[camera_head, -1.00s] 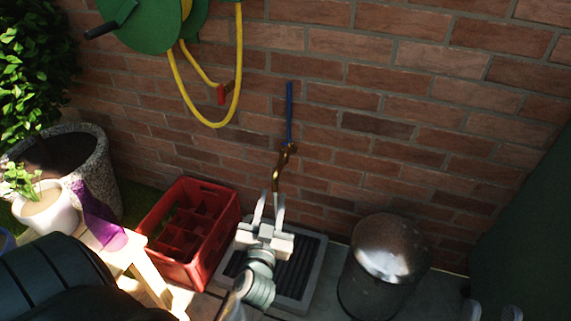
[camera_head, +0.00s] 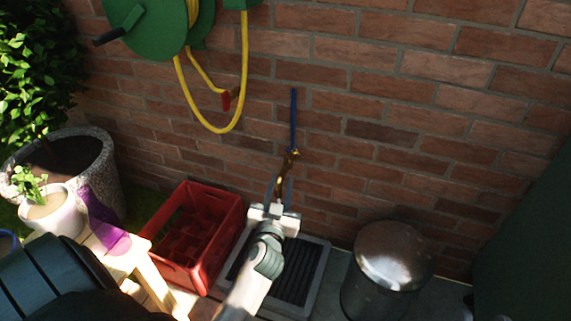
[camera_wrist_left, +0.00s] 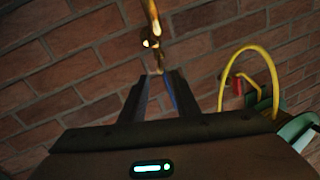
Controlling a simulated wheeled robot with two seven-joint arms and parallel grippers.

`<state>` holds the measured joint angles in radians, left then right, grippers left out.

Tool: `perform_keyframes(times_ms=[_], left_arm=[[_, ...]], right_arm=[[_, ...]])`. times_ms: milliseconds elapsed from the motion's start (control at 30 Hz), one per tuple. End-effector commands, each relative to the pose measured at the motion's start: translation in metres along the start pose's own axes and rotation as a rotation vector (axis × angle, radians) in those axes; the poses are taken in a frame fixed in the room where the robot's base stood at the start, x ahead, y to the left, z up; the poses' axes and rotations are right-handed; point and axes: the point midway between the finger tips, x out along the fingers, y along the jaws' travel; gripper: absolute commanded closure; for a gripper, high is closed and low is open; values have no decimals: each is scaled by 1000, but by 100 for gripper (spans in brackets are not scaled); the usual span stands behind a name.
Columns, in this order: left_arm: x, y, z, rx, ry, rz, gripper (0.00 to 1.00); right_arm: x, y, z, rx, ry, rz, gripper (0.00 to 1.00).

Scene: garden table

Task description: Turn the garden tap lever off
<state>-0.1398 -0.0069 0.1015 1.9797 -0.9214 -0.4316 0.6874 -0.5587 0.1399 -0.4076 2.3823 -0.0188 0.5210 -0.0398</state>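The brass tap (camera_head: 285,168) is on the brick wall, with its blue lever (camera_head: 293,120) pointing straight up. My left gripper (camera_head: 279,186) is in front of the tap's lower part, below the lever in the head view. Its fingers are apart and point toward the wall. In the left wrist view, which looks upside down, the brass tap (camera_wrist_left: 153,40) is just beyond the fingertips. A blue strip of the lever (camera_wrist_left: 171,92) shows between the open fingers (camera_wrist_left: 156,82); contact cannot be told. A small pale piece at the head view's lower right may be my right gripper (camera_head: 468,299), mostly hidden.
A red crate (camera_head: 200,272) and a drain grate (camera_head: 318,275) are below the tap. A dark metal bin (camera_head: 390,258) stands to the right. A green hose reel (camera_head: 150,28) with yellow hose (camera_head: 243,75) hangs on the left. A wooden bench (camera_head: 140,262) is at lower left.

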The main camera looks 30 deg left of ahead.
Motion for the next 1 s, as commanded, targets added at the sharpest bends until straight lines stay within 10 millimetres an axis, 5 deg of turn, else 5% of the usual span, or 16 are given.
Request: perform_keyframes(times_ms=[500, 1000], left_arm=[[82, 0, 0, 0, 0, 0, 71], [92, 0, 0, 0, 0, 0, 74]], right_arm=[[0, 3, -5, -6, 45, -4, 69], [6, 6, -10, -14, 78, -5, 69]])
